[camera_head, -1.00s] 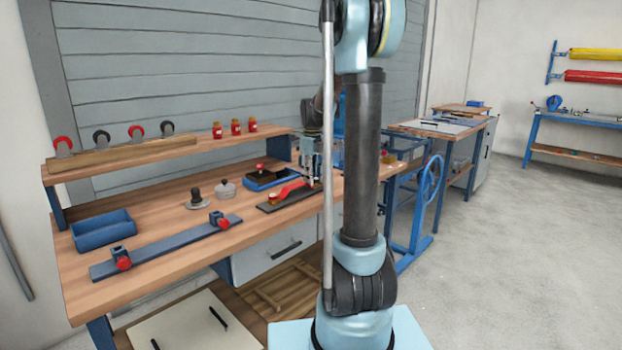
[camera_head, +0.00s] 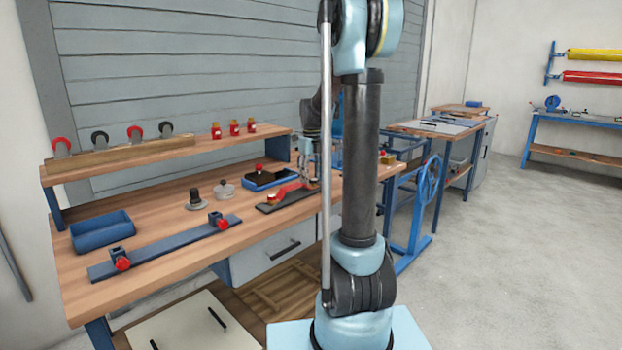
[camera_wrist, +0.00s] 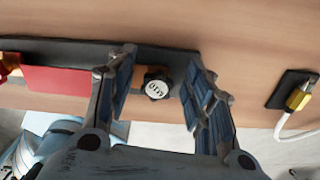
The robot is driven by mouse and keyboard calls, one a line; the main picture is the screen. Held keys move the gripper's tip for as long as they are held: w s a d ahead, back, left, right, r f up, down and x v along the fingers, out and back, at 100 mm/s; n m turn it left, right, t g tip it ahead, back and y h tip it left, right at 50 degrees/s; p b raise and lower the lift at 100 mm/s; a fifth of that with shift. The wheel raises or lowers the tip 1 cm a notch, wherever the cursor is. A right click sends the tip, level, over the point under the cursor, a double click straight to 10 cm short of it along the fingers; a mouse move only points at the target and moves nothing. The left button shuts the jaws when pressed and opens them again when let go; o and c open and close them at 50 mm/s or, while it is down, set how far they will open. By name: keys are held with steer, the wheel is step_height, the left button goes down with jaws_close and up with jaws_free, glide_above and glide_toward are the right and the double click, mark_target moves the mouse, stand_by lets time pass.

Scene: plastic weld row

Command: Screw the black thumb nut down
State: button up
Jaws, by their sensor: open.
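The black thumb nut (camera_wrist: 157,84) shows in the wrist view as a small lobed knob with a light marked face. It sits on an orange-brown piece at the end of a red bar (camera_wrist: 65,80), over a dark base plate (camera_wrist: 60,48). My gripper (camera_wrist: 160,72) is open, with one finger on each side of the nut and a visible gap to each. Whether the fingertips reach down to the nut's height I cannot tell. In the head view my gripper (camera_head: 310,168) is over the right end of the red bar (camera_head: 288,191); the nut is not clear there.
The wooden bench (camera_head: 165,235) carries a blue tray (camera_head: 102,231), a long blue fixture (camera_head: 165,248) and a blue tray with a red knob (camera_head: 270,180). In the wrist view a brass-ended connector with a white cable (camera_wrist: 298,98) lies right of the nut.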

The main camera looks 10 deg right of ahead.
steer(key=n, duration=0.4)
steer(key=shift+s+a, duration=0.1)
steer(key=shift+s, duration=0.15)
steer(key=n, duration=0.4)
steer(key=shift+s+a, duration=0.1)
steer(key=shift+s, duration=0.1)
steer(key=n, duration=0.4)
steer(key=shift+s+a, duration=0.1)
steer(key=shift+s, duration=0.1)
steer(key=n, duration=0.4)
steer(key=shift+s+a+n, duration=0.1)
steer(key=shift+s+n, duration=0.2)
steer(key=shift+n, duration=0.1)
